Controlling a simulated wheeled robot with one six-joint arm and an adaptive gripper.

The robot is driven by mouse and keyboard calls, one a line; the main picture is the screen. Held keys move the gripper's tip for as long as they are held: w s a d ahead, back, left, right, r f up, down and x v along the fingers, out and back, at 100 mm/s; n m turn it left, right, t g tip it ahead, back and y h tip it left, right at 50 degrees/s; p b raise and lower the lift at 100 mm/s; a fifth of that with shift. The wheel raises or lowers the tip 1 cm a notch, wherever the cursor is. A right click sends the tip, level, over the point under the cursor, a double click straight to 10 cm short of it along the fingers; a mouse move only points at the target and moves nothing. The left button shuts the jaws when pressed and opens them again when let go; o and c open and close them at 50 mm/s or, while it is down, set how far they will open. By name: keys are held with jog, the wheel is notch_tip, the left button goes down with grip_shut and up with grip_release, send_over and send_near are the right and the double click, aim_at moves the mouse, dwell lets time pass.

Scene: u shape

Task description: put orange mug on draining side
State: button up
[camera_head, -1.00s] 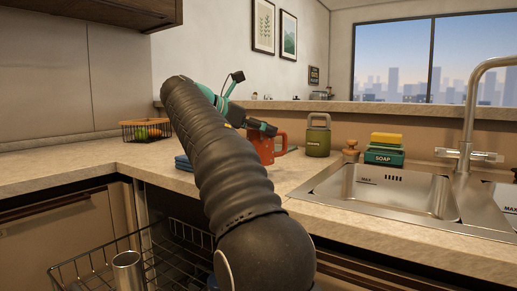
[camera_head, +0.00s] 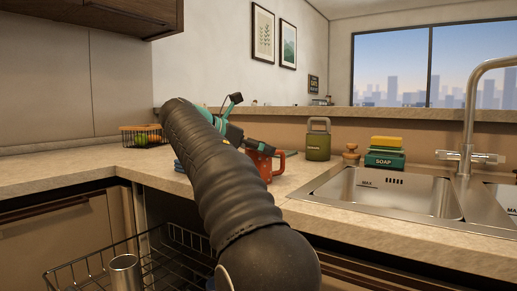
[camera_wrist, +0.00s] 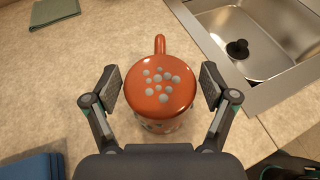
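The orange mug (camera_wrist: 160,85) is between my fingers in the wrist view, its handle pointing to the top of the picture. Its face toward the camera carries pale grey dots. Actual pad contact is hard to see. In the head view the mug (camera_head: 265,168) shows just behind my arm, its handle to the right. My gripper is partly hidden there. I cannot tell whether the mug touches the counter.
The sink (camera_head: 390,192) is right of the mug. A green canister (camera_head: 318,142), a wooden-topped brush (camera_head: 350,156) and a soap box (camera_head: 385,161) stand behind. Folded blue cloth (camera_wrist: 32,166) lies left. A wire rack (camera_head: 92,262) is below the counter.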

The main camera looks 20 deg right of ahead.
dwell(0.3)
jog(key=shift+r, duration=0.15)
jog(key=p+v, duration=0.4)
jog(key=v, duration=0.8)
jog(key=shift+r, duration=0.1)
dwell(0.9)
